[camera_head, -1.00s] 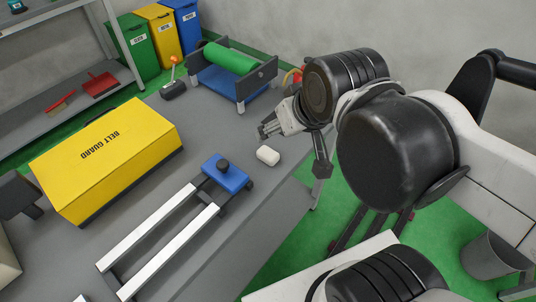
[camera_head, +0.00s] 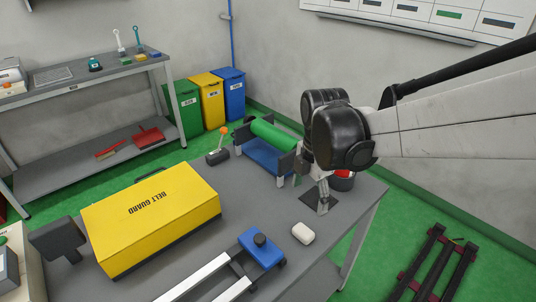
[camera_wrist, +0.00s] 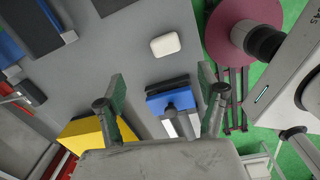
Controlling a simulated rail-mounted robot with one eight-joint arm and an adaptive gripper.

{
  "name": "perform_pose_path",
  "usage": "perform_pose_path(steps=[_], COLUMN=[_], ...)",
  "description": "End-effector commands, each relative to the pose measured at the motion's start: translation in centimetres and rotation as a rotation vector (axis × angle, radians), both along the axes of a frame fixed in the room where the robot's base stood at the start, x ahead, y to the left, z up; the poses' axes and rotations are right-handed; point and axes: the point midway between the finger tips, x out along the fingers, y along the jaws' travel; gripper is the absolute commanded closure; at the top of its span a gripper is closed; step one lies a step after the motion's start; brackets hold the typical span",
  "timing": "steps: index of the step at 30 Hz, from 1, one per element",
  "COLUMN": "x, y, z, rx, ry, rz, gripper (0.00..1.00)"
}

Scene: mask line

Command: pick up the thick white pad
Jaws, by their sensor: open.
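The thick white pad (camera_head: 303,233) is a small rounded block lying on the grey table, near the table's right edge. It also shows in the wrist view (camera_wrist: 166,45), ahead of my fingertips and roughly centred between them. My gripper (camera_wrist: 163,82) is open and empty, its two fingers spread wide and apart from the pad. In the head view my gripper (camera_head: 322,190) is small and partly hidden by my arm, behind the pad in the picture.
The blue clamp block (camera_head: 261,249) on white rails sits left of the pad. A yellow belt guard box (camera_head: 150,218) stands further left. A green roller in a blue frame (camera_head: 268,158) is at the back. A dark square (camera_head: 312,207) lies behind the pad.

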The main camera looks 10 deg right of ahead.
Motion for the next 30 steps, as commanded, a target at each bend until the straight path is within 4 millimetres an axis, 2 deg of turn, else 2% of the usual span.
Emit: perform_pose_path(steps=[3,8,11,21,30], x=[0.7,1.0,1.0,1.0,0.7], y=[0.0,0.0,0.0,0.0,0.0], z=[-0.7,-1.4,-2.6,-8.4,-10.4], rx=[-0.005,-0.006,-0.006,-0.006,-0.005], ry=[0.038,0.059,0.062,0.061,0.060], rz=[0.128,0.206,0.213,0.210,0.210], gripper=[0.29,0.29,0.29,0.29,0.29])
